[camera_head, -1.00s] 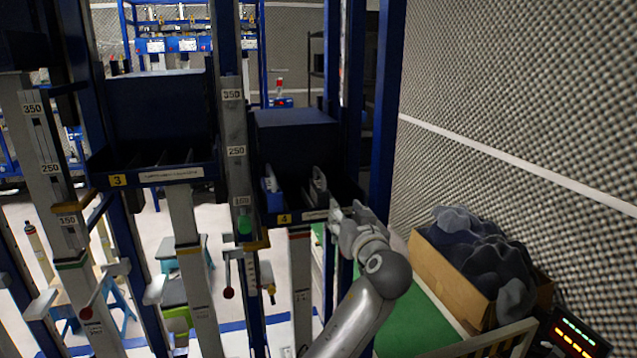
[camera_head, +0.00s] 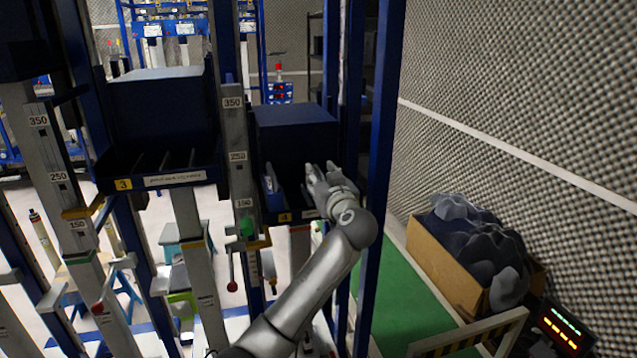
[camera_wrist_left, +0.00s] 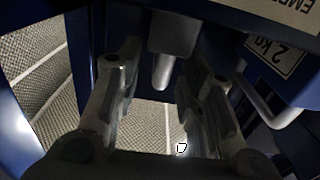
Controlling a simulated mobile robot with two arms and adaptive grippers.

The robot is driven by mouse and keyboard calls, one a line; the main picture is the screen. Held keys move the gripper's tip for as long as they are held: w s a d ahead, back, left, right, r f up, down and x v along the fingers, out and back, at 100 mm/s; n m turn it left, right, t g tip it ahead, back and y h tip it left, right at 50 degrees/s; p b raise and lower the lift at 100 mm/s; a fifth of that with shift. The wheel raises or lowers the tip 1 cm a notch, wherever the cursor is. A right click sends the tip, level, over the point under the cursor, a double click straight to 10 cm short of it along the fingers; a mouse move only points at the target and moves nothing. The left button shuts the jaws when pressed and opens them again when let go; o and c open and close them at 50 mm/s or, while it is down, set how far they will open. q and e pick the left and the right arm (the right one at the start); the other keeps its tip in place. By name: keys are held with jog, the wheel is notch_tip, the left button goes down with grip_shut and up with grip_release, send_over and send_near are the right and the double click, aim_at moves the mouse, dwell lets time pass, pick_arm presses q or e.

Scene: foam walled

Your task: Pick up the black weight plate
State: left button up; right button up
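I cannot clearly make out the black weight plate. My left gripper (camera_head: 320,172) is at the front right of the shelf bin marked 4 (camera_head: 285,216) and hides the bin's right part. In the left wrist view the same gripper (camera_wrist_left: 160,85) has its two fingers apart, with no object visibly clamped between them. A grey part with a rounded peg (camera_wrist_left: 162,45) shows beyond the fingers. A white "2 kg" label (camera_wrist_left: 273,57) is on a dark surface at the right. A blue item (camera_head: 271,190) stands in the bin's left part. My right gripper is not in view.
The bin marked 3 (camera_head: 160,181), with dark dividers, is to the left. A blue post (camera_head: 380,180) stands close to the right of my left gripper. A cardboard box of dark foam (camera_head: 445,265) is at the right, beside a green floor strip (camera_head: 400,300).

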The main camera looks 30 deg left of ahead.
pick_arm(q)
jog(key=shift+x, duration=0.9)
jog(key=shift+d, duration=0.1)
grip_shut()
jog(key=shift+r, duration=0.2)
